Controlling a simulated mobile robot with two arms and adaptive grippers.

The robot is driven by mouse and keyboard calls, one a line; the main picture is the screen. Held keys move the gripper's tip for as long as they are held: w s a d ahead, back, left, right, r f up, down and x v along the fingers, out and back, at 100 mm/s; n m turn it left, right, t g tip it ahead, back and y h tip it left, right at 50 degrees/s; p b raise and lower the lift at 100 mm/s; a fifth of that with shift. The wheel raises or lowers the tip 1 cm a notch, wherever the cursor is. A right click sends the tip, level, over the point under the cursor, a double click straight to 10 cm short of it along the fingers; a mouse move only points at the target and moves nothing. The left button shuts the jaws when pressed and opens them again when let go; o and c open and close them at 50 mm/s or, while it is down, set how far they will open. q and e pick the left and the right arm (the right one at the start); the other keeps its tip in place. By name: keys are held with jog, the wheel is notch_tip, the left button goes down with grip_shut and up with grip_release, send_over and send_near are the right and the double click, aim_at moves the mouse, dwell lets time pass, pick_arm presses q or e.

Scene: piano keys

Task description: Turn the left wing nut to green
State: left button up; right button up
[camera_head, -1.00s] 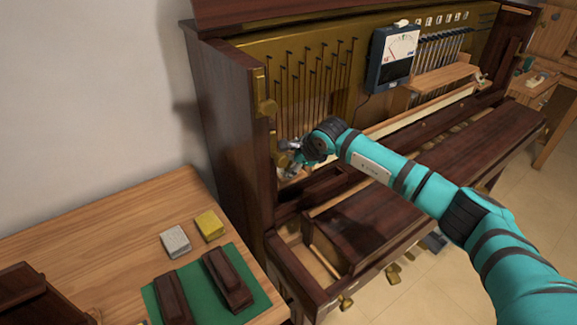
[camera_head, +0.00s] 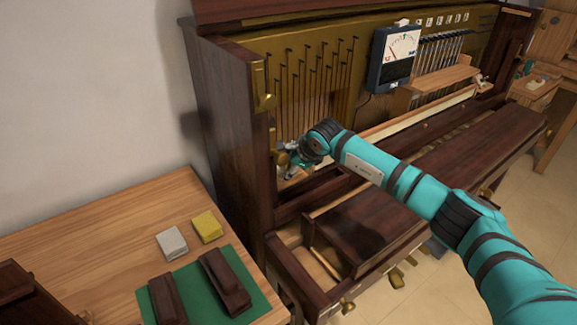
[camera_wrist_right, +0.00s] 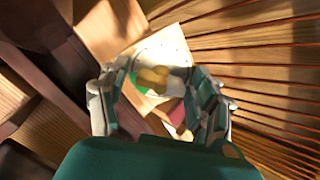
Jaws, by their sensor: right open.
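The brass wing nut (camera_wrist_right: 153,76) shows in the right wrist view on a pale round dial (camera_wrist_right: 170,50). The dial has a green patch on its left and a red or pink patch at its lower right. My right gripper (camera_wrist_right: 152,84) is open, with one finger on each side of the wing nut; I cannot tell whether either finger touches it. In the head view my right gripper (camera_head: 288,158) is at the lower left inside the piano and hides the nut. My left gripper is not in view.
The wooden side post (camera_head: 265,135) with a brass latch (camera_head: 264,102) stands close to my right gripper. Strings (camera_head: 310,90) run behind it. A meter (camera_head: 393,62) hangs to the right. A side table (camera_head: 90,235) holds a grey block, a yellow block and a green mat.

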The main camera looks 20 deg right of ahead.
jog(key=shift+s+d+r+p, duration=0.15)
jog(key=shift+s+r+p, duration=0.25)
jog(key=shift+r, duration=0.1)
dwell(0.4)
jog(key=c, duration=0.9)
jog(key=m, duration=0.3)
jog(key=shift+m, duration=0.4)
jog(key=m, duration=0.3)
jog(key=shift+m, duration=0.4)
